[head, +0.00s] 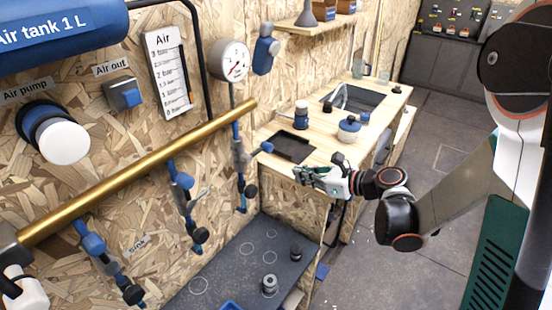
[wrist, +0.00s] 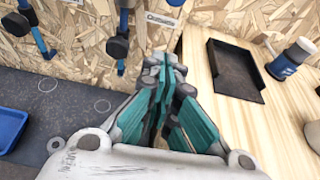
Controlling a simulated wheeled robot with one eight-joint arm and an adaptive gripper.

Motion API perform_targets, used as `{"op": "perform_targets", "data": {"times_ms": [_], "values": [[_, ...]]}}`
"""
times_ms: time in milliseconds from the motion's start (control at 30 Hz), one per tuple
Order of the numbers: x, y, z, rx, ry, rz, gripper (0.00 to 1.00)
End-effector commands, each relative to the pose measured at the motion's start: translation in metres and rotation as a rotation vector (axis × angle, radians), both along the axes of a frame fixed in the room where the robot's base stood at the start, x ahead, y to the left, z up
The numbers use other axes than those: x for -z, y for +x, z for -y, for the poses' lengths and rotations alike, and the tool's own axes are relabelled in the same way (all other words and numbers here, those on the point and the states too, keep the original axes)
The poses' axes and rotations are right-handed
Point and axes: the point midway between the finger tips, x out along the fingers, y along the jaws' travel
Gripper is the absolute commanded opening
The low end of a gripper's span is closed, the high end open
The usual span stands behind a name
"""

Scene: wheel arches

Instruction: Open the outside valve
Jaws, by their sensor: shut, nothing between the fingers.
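A small white label, which seems to read "Outside" (wrist: 160,20), is on the chipboard wall at the top of the wrist view. Left of it hangs a valve with a round black knob (wrist: 117,46) on a blue pipe. In the head view, several valves hang from the brass pipe, including a middle one (head: 183,182) and a right one (head: 239,155). Which one the label belongs to is not certain. My gripper (head: 299,174) is shut and empty, right of the right valve and over the worktop's near edge. Its teal fingers (wrist: 165,68) also show in the wrist view.
The wooden worktop (head: 330,135) carries a black tray (head: 290,147) and blue-and-white containers. A dark low surface (head: 225,275) with small weights lies below the valves. The brass pipe (head: 140,170) crosses in front of the wall. The floor (head: 440,160) at right is mostly free.

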Motion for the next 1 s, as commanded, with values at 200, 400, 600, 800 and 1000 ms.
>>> {"op": "perform_targets", "data": {"times_ms": [200, 400, 600, 800, 1000], "values": [[0.008, 0.009, -0.009, 0.008, 0.035, -0.019, 0.00], [0.020, 0.028, -0.036, 0.006, 0.033, -0.018, 0.00], [0.034, 0.051, -0.065, 0.005, 0.031, -0.018, 0.00], [0.020, 0.059, -0.075, 0.010, 0.032, -0.018, 0.00], [0.002, 0.060, -0.075, 0.009, 0.031, -0.017, 0.00]]}}
